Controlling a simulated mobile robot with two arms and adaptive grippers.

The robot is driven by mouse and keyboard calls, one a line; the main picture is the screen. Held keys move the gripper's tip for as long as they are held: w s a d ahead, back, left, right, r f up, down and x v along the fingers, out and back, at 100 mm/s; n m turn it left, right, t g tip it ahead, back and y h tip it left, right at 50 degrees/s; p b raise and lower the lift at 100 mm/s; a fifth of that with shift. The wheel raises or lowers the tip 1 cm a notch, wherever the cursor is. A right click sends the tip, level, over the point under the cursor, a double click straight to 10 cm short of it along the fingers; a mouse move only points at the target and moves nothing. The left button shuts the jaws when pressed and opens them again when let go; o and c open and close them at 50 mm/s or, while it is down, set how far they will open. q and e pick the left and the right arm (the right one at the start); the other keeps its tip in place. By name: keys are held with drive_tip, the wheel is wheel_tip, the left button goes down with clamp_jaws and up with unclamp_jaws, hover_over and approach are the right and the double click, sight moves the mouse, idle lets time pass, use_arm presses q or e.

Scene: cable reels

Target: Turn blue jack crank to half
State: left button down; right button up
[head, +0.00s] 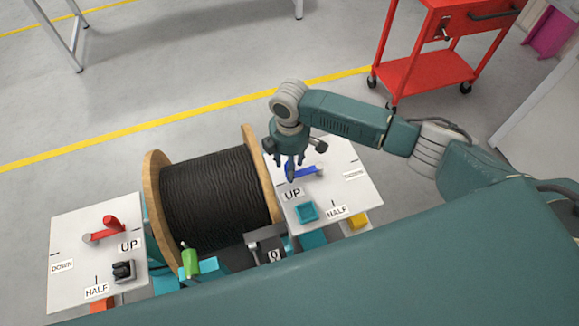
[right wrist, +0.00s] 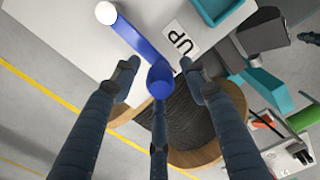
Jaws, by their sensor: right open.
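The blue crank (head: 303,171) is on the white panel right of the cable reel. In the head view its arm points left, towards the side with the UP label (head: 292,195); the HALF label (head: 336,212) is at the panel's front edge. In the right wrist view the blue crank (right wrist: 136,40) runs from a pale round pivot to a round blue handle end. My right gripper (right wrist: 160,84) is open, its fingers spread around that handle end with visible gaps. In the head view my right gripper (head: 291,174) partly covers the crank. My left gripper is not in view.
A wooden reel of black cable (head: 217,195) stands between two panels. The left panel (head: 70,222) carries a red crank (head: 107,228). A teal square (head: 307,210) sits near the blue crank. A red cart (head: 440,55) stands behind on open floor.

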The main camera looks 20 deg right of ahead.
drive_tip(key=shift+f, duration=0.9)
drive_tip(key=shift+c, duration=0.5)
clamp_jaws()
drive_tip(key=shift+s, duration=0.1)
